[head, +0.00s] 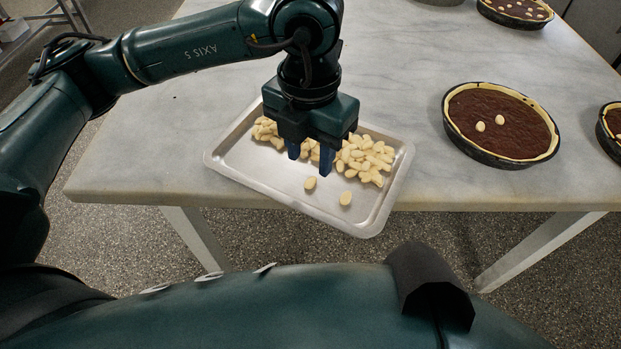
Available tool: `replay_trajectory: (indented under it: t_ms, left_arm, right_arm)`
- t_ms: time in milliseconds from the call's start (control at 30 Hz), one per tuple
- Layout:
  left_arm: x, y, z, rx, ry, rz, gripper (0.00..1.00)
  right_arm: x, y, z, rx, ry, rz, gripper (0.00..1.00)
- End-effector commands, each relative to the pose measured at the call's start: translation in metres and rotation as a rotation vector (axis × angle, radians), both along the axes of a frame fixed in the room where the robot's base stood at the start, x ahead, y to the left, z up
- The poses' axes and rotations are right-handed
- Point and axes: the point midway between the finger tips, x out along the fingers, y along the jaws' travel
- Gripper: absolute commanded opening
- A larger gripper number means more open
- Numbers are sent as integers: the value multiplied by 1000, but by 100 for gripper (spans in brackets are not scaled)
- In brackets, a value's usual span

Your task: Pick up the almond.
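Many pale almonds (366,158) lie in a heap along the far side of a metal tray (250,172). Two single almonds lie apart on the near part of the tray, one (310,183) just below the fingers and one (346,198) further right. My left gripper (310,163) points down over the tray, in front of the heap. Its two blue fingers are spread apart. Some almonds show between and behind them, and I see none gripped. The gripper hides part of the heap. My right gripper is not in view.
A tart (502,125) with dark filling and two almonds on it stands right of the tray. More tarts stand at the right edge (612,125) and far right (515,10). The tray overhangs the near edge of the marble table (150,150). The table's left part is clear.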

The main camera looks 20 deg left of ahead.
Motion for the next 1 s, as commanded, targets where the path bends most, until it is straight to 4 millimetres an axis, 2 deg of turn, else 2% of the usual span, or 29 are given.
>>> replay_trajectory:
  t_ms: [133,400,700,1000]
  left_arm:
    - [1,0,-12,1,3,1,39]
    - [4,1,-49,1,3,1,39]
    - [4,1,-54,0,-1,0,39]
    - [4,1,-54,0,-1,0,15]
  right_arm:
    - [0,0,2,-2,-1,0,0]
    - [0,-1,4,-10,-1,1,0]
    - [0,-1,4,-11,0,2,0]
    - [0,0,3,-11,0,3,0]
